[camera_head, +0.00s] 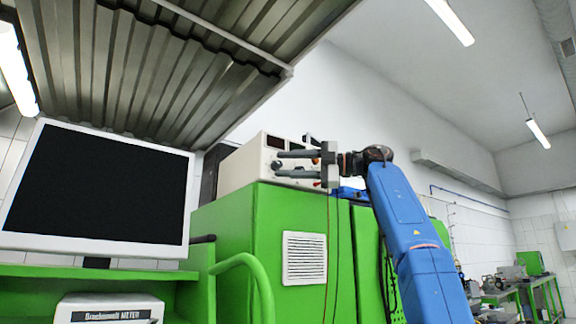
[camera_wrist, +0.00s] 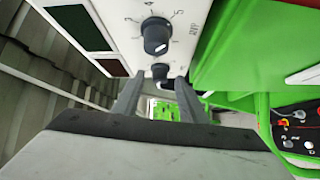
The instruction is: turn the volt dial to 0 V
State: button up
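The cream power supply box (camera_head: 245,162) sits on a green cabinet. Its front panel (camera_wrist: 191,22) fills the upper middle of the wrist view. A large black dial (camera_wrist: 156,36) there has numbers around it and a label that appears to read AMP. A second dark knob (camera_wrist: 160,71) lies beyond it, near the fingertips. Its label and setting are not readable, so I cannot confirm it is the volt dial. My gripper (camera_head: 278,163) is in front of the panel with its fingers apart. In the wrist view, my gripper (camera_wrist: 158,82) shows a gap between the fingertips; contact cannot be told.
Two dark display windows (camera_wrist: 77,25) are on the panel. The green cabinet (camera_head: 262,225) stands below the box, with thin cables hanging down its front. A monitor (camera_head: 95,190) stands at left, and a corrugated metal canopy (camera_head: 150,75) hangs above.

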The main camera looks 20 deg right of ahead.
jog(key=shift+d, duration=0.1)
jog(key=r+v, duration=0.1)
jog(key=v, duration=1.6)
jog(key=shift+f, duration=0.45)
jog(key=shift+s, duration=0.1)
jog(key=s+a+r+m+t+y, duration=0.1)
jog(key=a+r+m+t+y, duration=0.3)
jog(key=a, duration=0.4)
notch_tip(320, 180, down, 17)
jog(key=s+a+m+t+h, duration=0.2)
jog(key=m+t+h, duration=0.5)
jog(key=m+t, duration=0.65)
jog(key=w+a+r+g, duration=0.1)
jog(key=w+a+r, duration=0.1)
jog(key=w+r, duration=0.1)
jog(key=w+a+r+m+g, duration=0.1)
jog(key=w+a+r, duration=0.1)
jog(key=w+r, duration=0.2)
jog(key=w+a+r+m+g, duration=0.1)
jog(key=w+a+r, duration=0.1)
jog(key=r, duration=0.3)
jog(key=shift+w+a+r, duration=0.15)
jog(key=shift+w+a, duration=0.15)
jog(key=shift+w, duration=0.35)
